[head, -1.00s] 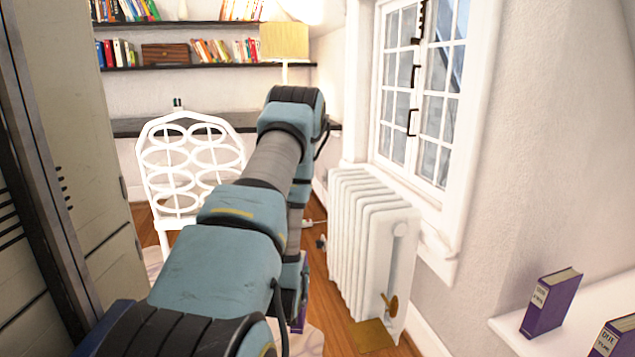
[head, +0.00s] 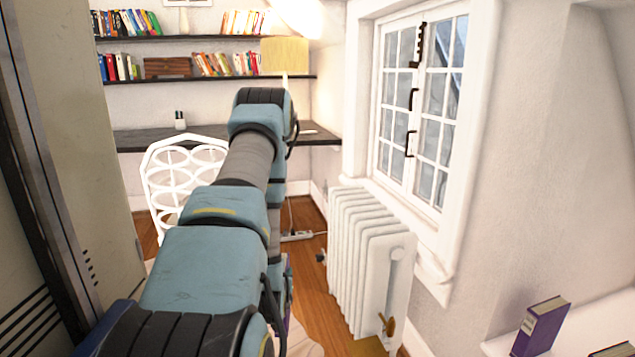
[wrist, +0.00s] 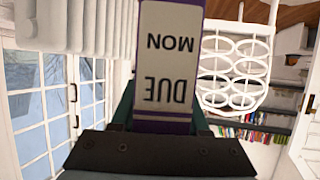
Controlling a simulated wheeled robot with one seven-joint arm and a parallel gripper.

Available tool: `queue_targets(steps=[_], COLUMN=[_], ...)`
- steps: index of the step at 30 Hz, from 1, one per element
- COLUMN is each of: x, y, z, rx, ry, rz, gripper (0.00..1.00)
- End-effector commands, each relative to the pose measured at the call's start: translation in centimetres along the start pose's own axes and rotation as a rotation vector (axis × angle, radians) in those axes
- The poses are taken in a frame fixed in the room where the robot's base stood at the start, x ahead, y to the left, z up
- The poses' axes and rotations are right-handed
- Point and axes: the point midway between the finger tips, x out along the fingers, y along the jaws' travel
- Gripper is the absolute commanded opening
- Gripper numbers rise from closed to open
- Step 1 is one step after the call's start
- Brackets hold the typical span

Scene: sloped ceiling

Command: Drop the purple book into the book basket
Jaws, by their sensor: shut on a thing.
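My gripper (wrist: 160,115) is shut on a purple book (wrist: 167,60) in the wrist view. The book's spine faces the camera and bears a white label reading "DUE MON" upside down. Green finger parts show on both sides of the spine. In the head view my own arm hides the gripper and most of the held book; only a small purple sliver shows beside the arm, low in the picture. A similar purple book (head: 540,328) stands on the white ledge at the lower right. I see no book basket in either view.
A white radiator (head: 365,260) stands under the window (head: 420,115) on the right. A white chair (head: 180,185) stands before a dark desk (head: 150,140) under bookshelves. A tall cabinet (head: 85,130) is close on the left. Some wooden floor (head: 312,290) is clear.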

Motion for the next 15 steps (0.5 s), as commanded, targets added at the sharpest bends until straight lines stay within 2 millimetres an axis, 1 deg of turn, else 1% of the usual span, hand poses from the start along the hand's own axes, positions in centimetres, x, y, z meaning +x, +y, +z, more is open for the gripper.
queue_targets(steps=[1,4,8,15], x=[-0.6,-0.9,-1.1,-1.1], y=[0.0,0.0,0.0,0.1], z=[-1.6,-2.4,-2.9,-2.9], rx=[-0.002,0.000,0.000,0.000], ry=[0.003,0.004,0.004,0.004], rz=[0.000,0.000,0.001,0.001], gripper=[0.00,0.00,0.00,0.00])
